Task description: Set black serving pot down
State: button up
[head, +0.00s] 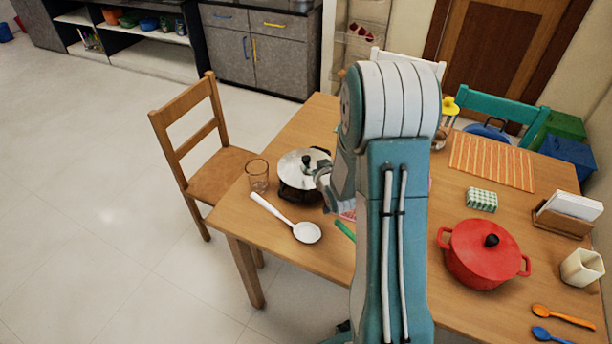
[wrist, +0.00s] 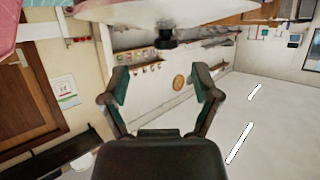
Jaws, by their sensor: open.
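The black serving pot (head: 297,191) stands upright on the wooden table (head: 283,238), near its left edge. It has a silver lid (head: 293,163) with a black knob. My gripper (head: 322,178) is just right of the pot, partly hidden by my own arm. In the wrist view, which is upside down, my gripper (wrist: 163,78) has its two fingers spread with nothing between them. The pale lid (wrist: 150,10) and its dark knob (wrist: 165,40) show at the top edge, beyond the fingertips and apart from them.
A glass (head: 258,176) stands left of the pot, and a white ladle (head: 290,220) lies in front. A red pot (head: 484,254), a napkin holder (head: 568,212) and an orange mat (head: 492,161) are to the right. A wooden chair (head: 205,150) stands at the left.

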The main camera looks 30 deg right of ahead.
aim_at(305, 158)
jog(key=shift+w+d+f, duration=0.15)
jog(key=shift+w+f, duration=0.15)
jog(key=shift+w, duration=0.35)
jog(key=w, duration=0.1)
jog(key=w+f, duration=0.1)
jog(key=w+a, duration=0.1)
jog(key=w, duration=0.1)
jog(key=shift+w+a+f, duration=0.1)
jog(key=shift+f, duration=0.15)
jog(key=shift+w+d+f, duration=0.1)
jog(key=shift+w+d, duration=0.05)
jog(key=shift+d, duration=0.5)
jog(key=c, duration=0.8)
jog(key=shift+a, duration=0.1)
grip_shut()
jog(key=shift+a, duration=0.15)
jog(key=shift+w+r, duration=0.1)
jog(key=shift+r, duration=0.1)
